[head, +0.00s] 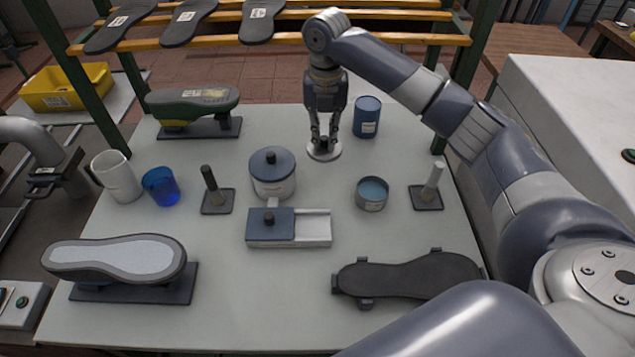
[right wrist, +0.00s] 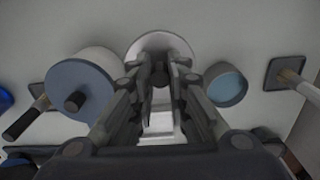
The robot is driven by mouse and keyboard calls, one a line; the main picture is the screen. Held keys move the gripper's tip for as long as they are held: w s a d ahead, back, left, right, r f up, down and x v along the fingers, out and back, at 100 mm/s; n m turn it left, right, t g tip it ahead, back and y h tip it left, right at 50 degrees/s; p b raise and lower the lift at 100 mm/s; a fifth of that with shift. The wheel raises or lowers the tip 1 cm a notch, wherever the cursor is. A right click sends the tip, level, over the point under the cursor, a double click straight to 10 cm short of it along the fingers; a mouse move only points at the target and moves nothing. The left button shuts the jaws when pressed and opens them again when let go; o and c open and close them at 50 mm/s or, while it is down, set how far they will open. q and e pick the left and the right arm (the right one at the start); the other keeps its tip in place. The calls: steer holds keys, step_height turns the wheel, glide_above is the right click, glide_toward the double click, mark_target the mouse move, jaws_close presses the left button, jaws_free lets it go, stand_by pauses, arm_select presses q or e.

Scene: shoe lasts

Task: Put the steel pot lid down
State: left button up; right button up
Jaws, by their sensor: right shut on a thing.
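The steel pot lid (head: 323,151) is a pale round disc at the back middle of the table. My right gripper (head: 323,138) points down over it and is shut on its knob. In the right wrist view the lid (right wrist: 160,42) shows beyond the fingertips (right wrist: 160,78), with the dark knob between them. The lid looks level; whether it touches the table or hangs just above it, I cannot tell. My left gripper is not in view.
A blue-lidded pot (head: 272,178) stands left of the lid, a blue can (head: 367,117) behind right, and an open round tin (head: 371,195) in front right. A box with a blue sliding cover (head: 308,228) lies nearer. Bare tabletop (head: 322,185) shows just in front.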

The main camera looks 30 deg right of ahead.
mark_target(322, 175)
steer(key=shift+w+a, duration=0.15)
steer(key=shift+f+n, duration=0.3)
steer(key=shift+f, duration=0.05)
step_height(322, 175, down, 9)
steer(key=shift+f+p, duration=0.1)
steer(key=shift+p, duration=0.65)
steer(key=o, duration=0.8)
steer(key=shift+f, duration=0.1)
steer(key=shift+c, duration=0.2)
step_height(322, 175, up, 12)
steer(key=shift+r+b, duration=0.2)
steer(key=shift+b, duration=0.8)
steer(key=shift+f, duration=0.1)
